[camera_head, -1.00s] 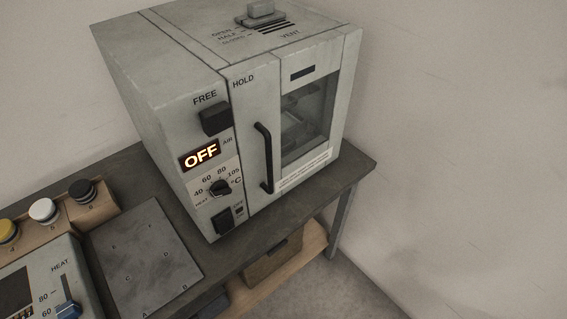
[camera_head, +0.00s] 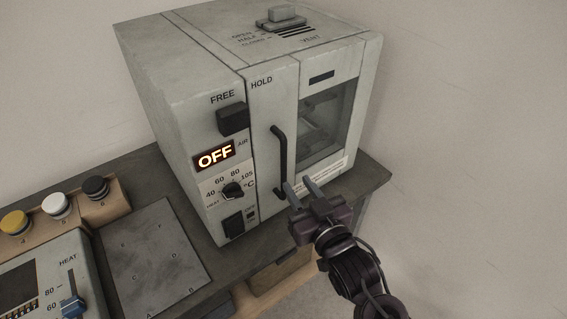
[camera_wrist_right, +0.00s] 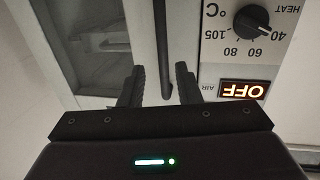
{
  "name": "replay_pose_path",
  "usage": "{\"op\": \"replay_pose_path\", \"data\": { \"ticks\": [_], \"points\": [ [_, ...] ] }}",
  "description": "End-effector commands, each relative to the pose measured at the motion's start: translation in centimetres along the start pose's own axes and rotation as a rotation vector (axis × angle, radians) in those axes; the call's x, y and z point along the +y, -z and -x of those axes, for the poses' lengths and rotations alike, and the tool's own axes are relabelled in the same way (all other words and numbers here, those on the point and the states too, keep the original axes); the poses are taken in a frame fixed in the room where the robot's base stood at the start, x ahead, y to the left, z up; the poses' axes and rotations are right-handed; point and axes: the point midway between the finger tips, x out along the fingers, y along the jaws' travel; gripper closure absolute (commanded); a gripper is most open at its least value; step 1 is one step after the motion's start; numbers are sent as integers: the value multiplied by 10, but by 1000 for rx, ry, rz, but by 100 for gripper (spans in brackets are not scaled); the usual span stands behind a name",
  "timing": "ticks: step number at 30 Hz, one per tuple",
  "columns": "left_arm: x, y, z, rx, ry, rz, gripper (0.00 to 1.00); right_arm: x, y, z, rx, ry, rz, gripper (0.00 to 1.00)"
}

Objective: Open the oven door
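The oven (camera_head: 190,100) is a pale grey box on the bench with a window in its door (camera_head: 318,85). The door looks shut. Its black upright handle (camera_head: 281,160) is on the door's left side. My right gripper (camera_head: 301,188) is open, with its two fingers at the handle's lower end. In the right wrist view, the handle (camera_wrist_right: 164,50) runs down between the open fingertips of the right gripper (camera_wrist_right: 160,80), apparently touching neither. My left gripper is not in view.
An OFF display (camera_head: 215,156), a temperature knob (camera_head: 233,190) and a black FREE/HOLD block (camera_head: 233,120) sit left of the door. A grey plate (camera_head: 150,260) and a row of buttons (camera_head: 56,204) lie on the bench. Floor space is clear at the right.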

Motion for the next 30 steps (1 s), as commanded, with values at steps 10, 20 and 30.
{"op": "replay_pose_path", "data": {
  "ticks": [10, 20, 30],
  "points": [
    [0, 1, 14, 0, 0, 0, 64, -4, 16, -36, 22, 8, -7, 70],
    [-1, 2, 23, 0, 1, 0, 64, -5, 13, -73, 19, 9, -7, 70],
    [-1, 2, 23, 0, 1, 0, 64, -5, 12, -75, 19, 9, -7, 76]
  ]
}}
